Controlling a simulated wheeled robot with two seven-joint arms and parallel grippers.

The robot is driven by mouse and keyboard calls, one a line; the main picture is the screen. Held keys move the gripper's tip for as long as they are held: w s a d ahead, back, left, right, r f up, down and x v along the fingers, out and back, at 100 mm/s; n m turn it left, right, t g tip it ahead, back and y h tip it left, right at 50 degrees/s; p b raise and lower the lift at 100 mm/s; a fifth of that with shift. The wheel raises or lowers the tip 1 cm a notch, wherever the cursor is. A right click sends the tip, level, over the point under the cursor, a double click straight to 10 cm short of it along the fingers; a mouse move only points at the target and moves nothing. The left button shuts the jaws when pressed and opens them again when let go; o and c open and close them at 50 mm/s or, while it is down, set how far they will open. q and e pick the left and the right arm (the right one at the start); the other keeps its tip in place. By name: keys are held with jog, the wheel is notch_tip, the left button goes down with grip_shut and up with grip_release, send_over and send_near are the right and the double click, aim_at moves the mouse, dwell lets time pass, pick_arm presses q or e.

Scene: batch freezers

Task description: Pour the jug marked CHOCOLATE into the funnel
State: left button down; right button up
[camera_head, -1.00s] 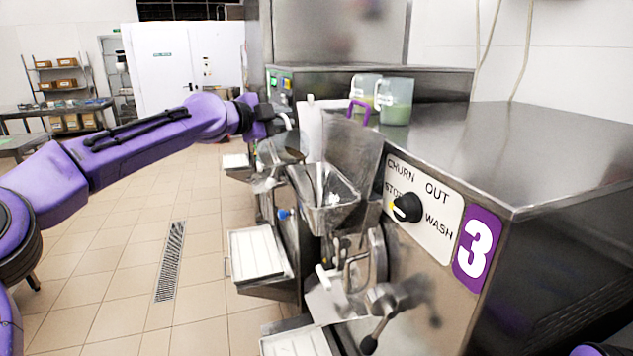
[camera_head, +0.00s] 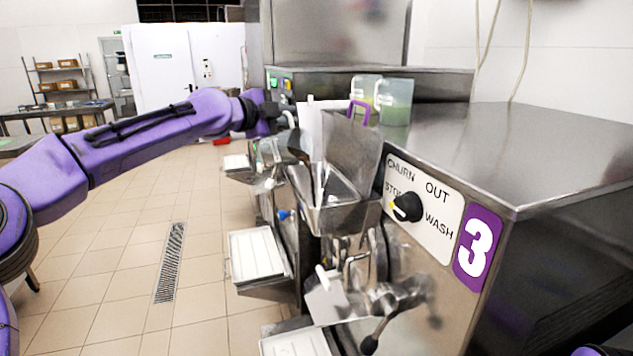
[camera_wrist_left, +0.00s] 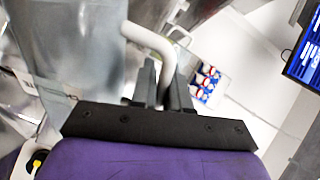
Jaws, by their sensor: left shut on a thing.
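My left gripper (camera_head: 272,118) is shut on the pale handle of a translucent jug (camera_head: 313,118), beside the machine marked 3. The jug also shows in the left wrist view (camera_wrist_left: 75,45), with the gripper fingers (camera_wrist_left: 163,88) at its handle. No marking on it can be read, and I cannot tell how much it holds. The steel funnel-like hopper (camera_head: 345,218) is on the machine's front, below and right of the jug. The jug partly overlaps it in view, so I cannot tell whether anything flows in. My right gripper is not in view.
A control dial (camera_head: 407,207) is right of the hopper. A white tray (camera_head: 258,254) juts out low at left. The tiled floor (camera_head: 120,250) is open.

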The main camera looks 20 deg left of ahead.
aim_at(298, 129)
pick_arm(q)
jog(key=shift+s+d+f+m+b, duration=0.1)
jog(key=shift+s+d+m+b, duration=0.15)
jog(key=shift+d, duration=0.2)
jog(key=shift+s+d+m+b, duration=0.1)
jog(key=shift+d+b, duration=0.2)
jog(key=shift+d, duration=0.1)
jog(key=shift+d, duration=0.1)
jog(key=shift+s+d, duration=0.15)
jog(key=shift+d, duration=0.05)
jog(key=shift+d+m+b, duration=0.1)
jog(key=shift+m+b, duration=0.15)
jog(key=shift+b, duration=0.1)
jog(key=shift+s+d+f+b, duration=0.1)
jog(key=shift+f+b, duration=0.05)
jog(key=shift+b, duration=0.15)
jog(key=shift+d+r+m+y, duration=0.25)
jog(key=shift+d+m+y, duration=0.05)
jog(key=shift+m, duration=0.3)
jog(key=shift+s+d+r+m+b, duration=0.2)
jog(key=shift+s+d+m+b, duration=0.1)
jog(key=shift+d+m, duration=0.2)
jog(key=shift+s+d+r+m+b, duration=0.15)
jog(key=shift+d+m+b, duration=0.1)
jog(key=shift+d+m, duration=0.25)
